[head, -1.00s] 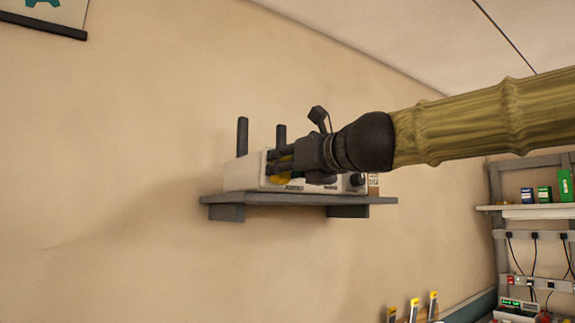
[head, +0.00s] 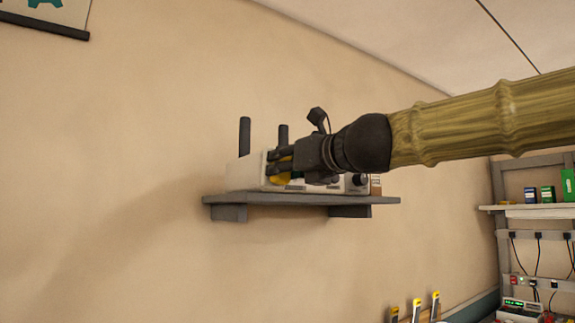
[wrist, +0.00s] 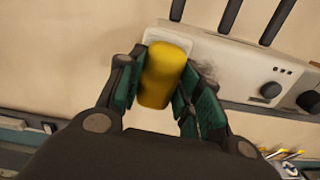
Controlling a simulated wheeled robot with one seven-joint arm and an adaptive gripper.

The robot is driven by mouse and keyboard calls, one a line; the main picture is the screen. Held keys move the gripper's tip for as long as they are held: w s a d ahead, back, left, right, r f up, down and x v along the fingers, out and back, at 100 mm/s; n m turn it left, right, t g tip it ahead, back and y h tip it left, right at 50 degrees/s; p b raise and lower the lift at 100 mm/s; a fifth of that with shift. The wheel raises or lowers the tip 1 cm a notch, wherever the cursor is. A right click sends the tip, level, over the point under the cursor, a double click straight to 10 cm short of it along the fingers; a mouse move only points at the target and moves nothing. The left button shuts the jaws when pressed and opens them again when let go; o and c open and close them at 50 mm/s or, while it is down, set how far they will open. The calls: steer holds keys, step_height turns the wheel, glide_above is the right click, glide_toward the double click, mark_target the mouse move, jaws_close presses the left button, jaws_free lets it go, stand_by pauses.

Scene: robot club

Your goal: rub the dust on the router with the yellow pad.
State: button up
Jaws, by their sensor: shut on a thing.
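The white router (head: 245,173) with dark upright antennas sits on a grey wall shelf (head: 300,199). The router also shows in the wrist view (wrist: 235,62), with dark knobs on its front. A grey dust smudge (wrist: 205,68) shows on its front, just right of my gripper. My gripper (wrist: 165,85) is shut on the yellow pad (wrist: 163,75), which is between its two fingers. The pad's far end is at the router's front face, near its left end; I cannot tell if it touches. In the head view the pad (head: 281,176) is partly hidden by the fingers.
A small brown item (head: 376,184) stands at the shelf's right end. To the right is a rack (head: 520,211) with small boxes, cables and devices. Yellow-topped items (head: 416,305) stand below the shelf.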

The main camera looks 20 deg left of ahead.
steer(key=shift+w+a, duration=0.35)
steer(key=shift+a, duration=0.05)
steer(key=shift+w+d, duration=0.1)
stand_by(0.3)
steer(key=w+d, duration=0.1)
steer(key=w+d+p, duration=0.1)
steer(key=shift+w+d, duration=0.15)
steer(key=shift+w, duration=0.15)
steer(key=shift+w, duration=0.1)
steer(key=w+d+p, duration=0.3)
steer(key=w+d, duration=0.1)
steer(key=w, duration=0.1)
steer(key=shift+w, duration=0.25)
stand_by(0.8)
steer(key=shift+s+f, duration=0.1)
steer(key=shift+s+a+b, duration=0.6)
steer(key=shift+s+a, duration=0.5)
steer(key=shift+s, duration=0.25)
steer(key=shift+s+a+b, duration=0.55)
steer(key=shift+s+a, duration=0.5)
steer(key=shift+s, duration=0.35)
steer(key=shift+s+a+b, duration=0.6)
steer(key=shift+s+a, duration=0.5)
steer(key=shift+s, duration=0.25)
